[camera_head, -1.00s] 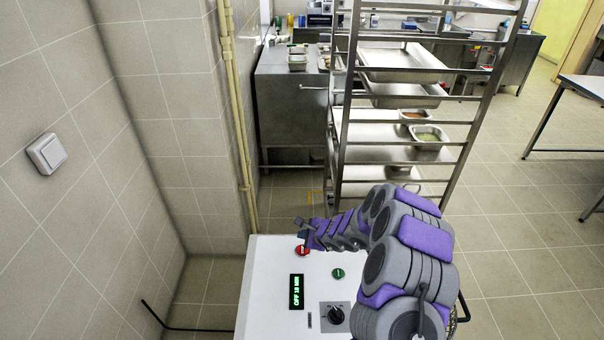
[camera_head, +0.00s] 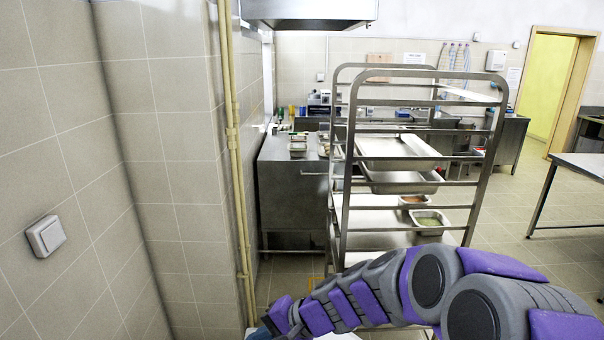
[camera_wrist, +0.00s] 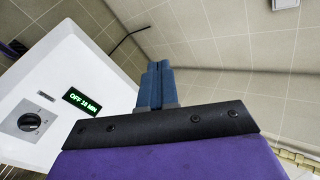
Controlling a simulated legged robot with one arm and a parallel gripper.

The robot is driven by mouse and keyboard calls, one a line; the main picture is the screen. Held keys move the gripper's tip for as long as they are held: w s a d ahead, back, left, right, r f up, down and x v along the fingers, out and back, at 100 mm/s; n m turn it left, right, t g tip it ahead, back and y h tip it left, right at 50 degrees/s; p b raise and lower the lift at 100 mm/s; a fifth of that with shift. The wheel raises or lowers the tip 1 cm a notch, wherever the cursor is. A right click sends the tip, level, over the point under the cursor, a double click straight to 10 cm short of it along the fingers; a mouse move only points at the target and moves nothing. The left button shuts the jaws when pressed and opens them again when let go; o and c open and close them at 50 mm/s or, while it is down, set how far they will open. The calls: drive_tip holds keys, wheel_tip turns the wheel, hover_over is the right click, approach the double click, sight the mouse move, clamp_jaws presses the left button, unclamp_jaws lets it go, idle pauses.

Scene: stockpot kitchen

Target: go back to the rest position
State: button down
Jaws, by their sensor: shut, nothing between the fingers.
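My gripper (camera_wrist: 155,85) shows in the wrist view with its two blue fingers together and nothing between them. In that view it is beside and above the white control panel (camera_wrist: 60,60), apart from it as far as I can tell. The panel has a black knob (camera_wrist: 29,122) and a green display (camera_wrist: 81,101) reading "OFF 18 MIN". In the head view my arm reaches from the lower right to the lower middle. The fingertips are not clear there, and only a sliver of the white panel shows at the bottom edge.
A metal tray rack (camera_head: 352,170) with several trays stands beyond my arm. A tiled wall with a light switch (camera_head: 45,236) is on the left, with yellow pipes (camera_head: 233,150) at its corner. A steel counter (camera_head: 285,195) stands behind. Open floor (camera_head: 500,250) lies to the right.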

drive_tip(key=s+d+n+g+h, duration=0.1)
drive_tip(key=s+d+h, duration=0.4)
drive_tip(key=s+d, duration=0.6)
drive_tip(key=s+d+n+g+h, duration=0.2)
drive_tip(key=s+d+h, duration=0.3)
drive_tip(key=s+d, duration=0.6)
drive_tip(key=s+n, duration=0.1)
drive_tip(key=s, duration=0.4)
drive_tip(key=shift+s+d+r+n, duration=0.15)
drive_tip(key=shift+d+r+n, duration=0.15)
